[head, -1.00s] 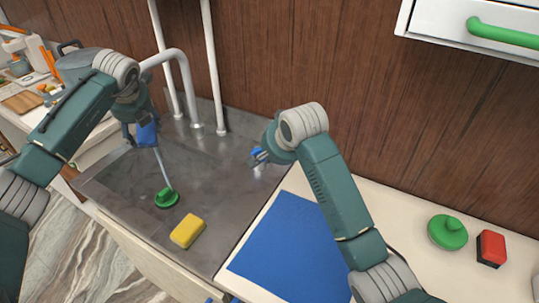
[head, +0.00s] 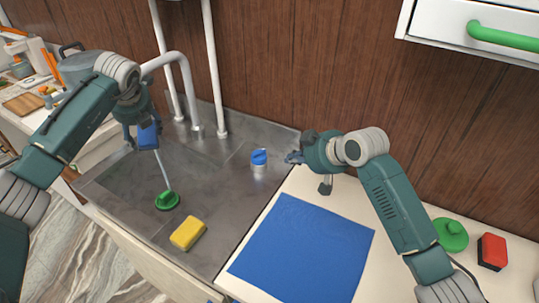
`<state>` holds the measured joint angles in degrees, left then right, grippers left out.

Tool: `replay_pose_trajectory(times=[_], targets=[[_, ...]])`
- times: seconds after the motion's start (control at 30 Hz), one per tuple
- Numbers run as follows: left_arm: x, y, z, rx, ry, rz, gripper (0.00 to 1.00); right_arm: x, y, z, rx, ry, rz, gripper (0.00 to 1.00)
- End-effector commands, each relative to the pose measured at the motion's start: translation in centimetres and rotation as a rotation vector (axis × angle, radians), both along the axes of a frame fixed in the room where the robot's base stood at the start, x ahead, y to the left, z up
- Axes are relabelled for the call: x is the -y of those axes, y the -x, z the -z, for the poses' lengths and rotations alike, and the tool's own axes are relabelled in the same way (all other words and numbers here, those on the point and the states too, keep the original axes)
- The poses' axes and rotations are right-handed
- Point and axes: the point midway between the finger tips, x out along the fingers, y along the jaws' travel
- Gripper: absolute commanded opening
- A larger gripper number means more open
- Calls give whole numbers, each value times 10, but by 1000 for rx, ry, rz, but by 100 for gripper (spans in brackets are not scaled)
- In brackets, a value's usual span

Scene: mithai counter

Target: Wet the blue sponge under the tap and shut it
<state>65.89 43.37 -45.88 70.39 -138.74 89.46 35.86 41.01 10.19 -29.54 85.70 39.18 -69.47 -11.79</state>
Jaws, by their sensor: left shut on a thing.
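My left gripper (head: 141,130) is shut on the blue sponge (head: 148,136), holding it above the sink near the curved white tap (head: 180,62). A thin pale stream runs from below the sponge down to a green round thing (head: 167,200) in the sink. The blue tap knob (head: 259,156) stands on its pale base at the sink's right. My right gripper (head: 293,157) is to the right of the knob, apart from it, with nothing seen in it. Its fingers are too small to tell open or shut.
A yellow sponge (head: 188,233) lies by the sink's front edge. A blue mat (head: 303,250) covers part of the counter. A small dark-ended thing (head: 325,186) shows below my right wrist. A green thing (head: 451,235) and a red block (head: 492,249) sit at right.

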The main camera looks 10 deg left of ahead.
Motion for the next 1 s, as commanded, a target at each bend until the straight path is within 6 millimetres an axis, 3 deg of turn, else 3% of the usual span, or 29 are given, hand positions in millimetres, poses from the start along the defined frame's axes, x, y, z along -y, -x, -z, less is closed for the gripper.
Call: replay_pose_trajectory(times=[0.53, 0.8, 1.0], targets=[[0, 0, 0, 0, 0, 0, 42, -50, -50, 63, -4, 1, 1, 0], [0, 0, 0, 0, 0, 0, 42, -70, -72, 62, -1, 0, 1, 0], [0, 0, 0, 0, 0, 0, 42, -76, -78, 62, -1, 0, 1, 0]])
